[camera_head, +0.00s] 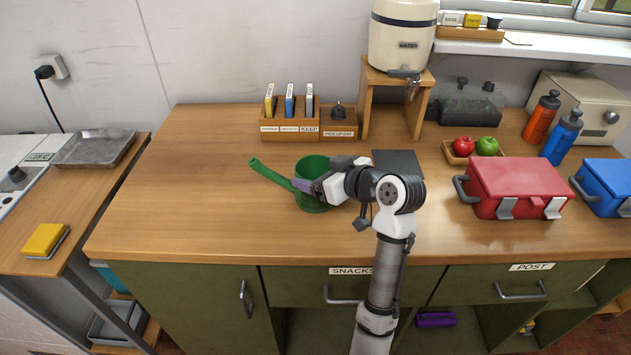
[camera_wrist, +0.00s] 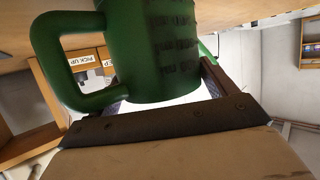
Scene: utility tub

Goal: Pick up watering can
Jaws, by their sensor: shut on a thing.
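The green watering can (camera_head: 310,165) is at the middle of the wooden counter, its long spout pointing left. I cannot tell whether its base touches the counter or is just above it. My gripper (camera_head: 312,190) reaches it from the front right and is shut on it. My arm and gripper hide part of the can's right side. In the wrist view the watering can (camera_wrist: 125,50) fills the upper middle, with its looped handle at the left. The gripper's fingers (camera_wrist: 162,88) lie on both sides of its body there.
A wooden organiser (camera_head: 290,128) stands behind the can, beside the wooden stand (camera_head: 368,100) carrying a water dispenser (camera_head: 402,35). A dark square plate (camera_head: 398,163) lies right of the can. A red box (camera_head: 515,182) is farther right. The counter's left part is clear.

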